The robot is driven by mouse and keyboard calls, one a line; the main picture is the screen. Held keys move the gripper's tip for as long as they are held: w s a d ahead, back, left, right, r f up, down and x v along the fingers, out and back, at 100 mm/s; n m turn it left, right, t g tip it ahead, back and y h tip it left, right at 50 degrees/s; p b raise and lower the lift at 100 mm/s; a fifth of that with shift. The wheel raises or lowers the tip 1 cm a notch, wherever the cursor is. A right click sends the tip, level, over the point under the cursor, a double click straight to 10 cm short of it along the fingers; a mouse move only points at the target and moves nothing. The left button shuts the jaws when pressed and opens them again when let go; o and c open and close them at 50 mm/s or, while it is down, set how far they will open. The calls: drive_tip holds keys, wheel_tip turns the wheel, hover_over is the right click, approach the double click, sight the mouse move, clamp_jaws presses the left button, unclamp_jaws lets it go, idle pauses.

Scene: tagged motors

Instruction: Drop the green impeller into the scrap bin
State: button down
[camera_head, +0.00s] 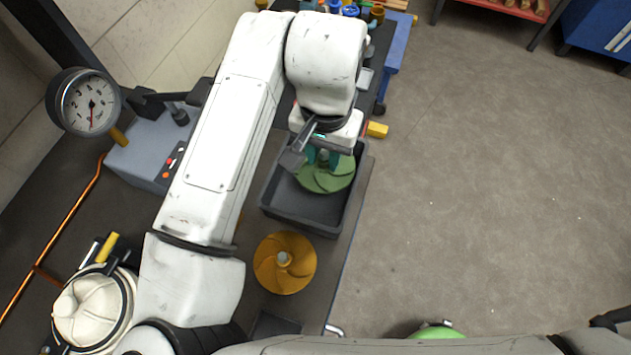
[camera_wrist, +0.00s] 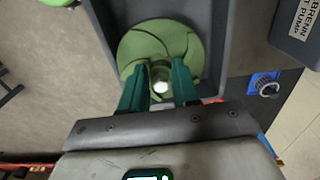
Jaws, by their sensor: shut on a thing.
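The green impeller (camera_head: 328,178) is a round disc with curved vanes and a pale hub, seen over the dark grey bin (camera_head: 285,214) on the bench. In the wrist view the impeller (camera_wrist: 160,42) lies ahead of the fingers, within the outline of the bin's walls (camera_wrist: 222,40). My gripper (camera_wrist: 160,90) has its two teal fingers shut on the hub of the impeller. In the head view my gripper (camera_head: 322,158) is partly hidden by the wrist. Whether the disc touches the bin's floor cannot be told.
An orange impeller (camera_head: 285,263) lies on the bench just in front of the bin. A grey box with red buttons (camera_head: 150,150) and a round gauge (camera_head: 90,103) stand at the left. A yellow block (camera_head: 377,130) is beyond the bin. Open floor lies to the right.

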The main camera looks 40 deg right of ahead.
drive_tip(key=c, duration=0.8)
unclamp_jaws()
drive_tip(key=shift+o, duration=0.2)
drive_tip(key=shift+f, duration=0.1)
wheel_tip(320, 180, up, 11)
